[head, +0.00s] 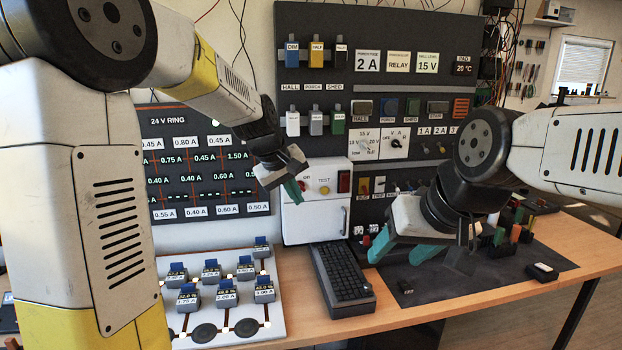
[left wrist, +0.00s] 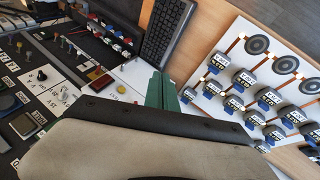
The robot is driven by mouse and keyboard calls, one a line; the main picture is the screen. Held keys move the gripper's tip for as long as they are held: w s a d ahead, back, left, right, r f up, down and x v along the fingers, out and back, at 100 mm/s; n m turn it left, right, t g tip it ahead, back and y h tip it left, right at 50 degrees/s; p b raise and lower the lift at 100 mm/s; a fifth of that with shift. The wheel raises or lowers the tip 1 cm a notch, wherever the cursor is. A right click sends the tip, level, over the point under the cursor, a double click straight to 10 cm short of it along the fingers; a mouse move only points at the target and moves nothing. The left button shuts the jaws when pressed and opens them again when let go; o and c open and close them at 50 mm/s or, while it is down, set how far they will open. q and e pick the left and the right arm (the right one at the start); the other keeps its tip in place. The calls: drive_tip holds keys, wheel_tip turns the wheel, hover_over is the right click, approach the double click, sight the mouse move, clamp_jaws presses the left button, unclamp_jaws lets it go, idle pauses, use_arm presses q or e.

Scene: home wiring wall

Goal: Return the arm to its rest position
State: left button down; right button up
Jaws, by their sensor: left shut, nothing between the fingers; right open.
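My right gripper (head: 408,250) hangs over the dark mat on the table. Its two teal fingers are apart and empty.
A keyboard (head: 342,278) lies on the wooden table, beside a white board (head: 262,318) with several meter blocks. The dark wall panel (head: 432,70) stands behind. Small parts stand on the dark mat (head: 480,280) at right.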

use_arm(q)
drive_tip(key=s+a+r+m, duration=0.1)
drive_tip(key=s+a, duration=0.4)
drive_tip(key=s, duration=0.8)
drive_tip(key=s+a+m+y, duration=0.1)
drive_tip(key=s+a+m, duration=0.3)
drive_tip(key=s, duration=0.9)
drive_tip(key=shift+s+a+r+t, duration=0.4)
drive_tip(key=shift+a, duration=0.5)
